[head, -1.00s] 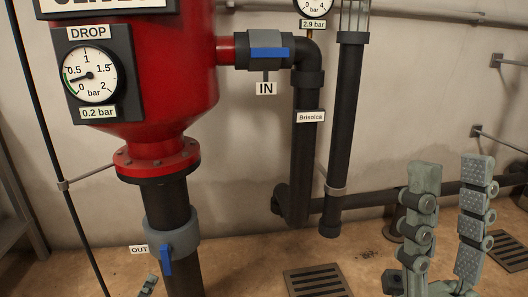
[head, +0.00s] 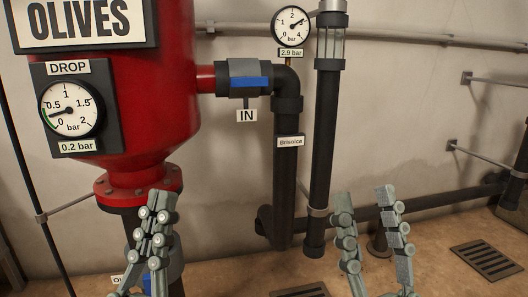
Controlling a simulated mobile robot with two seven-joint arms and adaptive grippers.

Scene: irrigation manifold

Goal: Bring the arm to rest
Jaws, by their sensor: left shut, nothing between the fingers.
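My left gripper (head: 154,205) stands upright at the lower left of the head view, in front of the pipe under the red tank (head: 130,130). Its fingers are together and hold nothing. My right gripper (head: 364,200) points up at the lower right, its two fingers apart with nothing between them. The red tank carries an OLIVES sign (head: 80,22) and a DROP gauge (head: 70,110) reading low, labelled 0.2 bar. The inlet valve has a blue handle (head: 249,82) lying along the pipe. The outlet valve is mostly hidden behind my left gripper.
A dark vertical pipe (head: 286,180) tagged Brisolca and a second pipe with a clear top (head: 322,150) stand at centre. A gauge (head: 292,25) labelled 2.9 bar is above. Floor grates (head: 488,260) lie low right.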

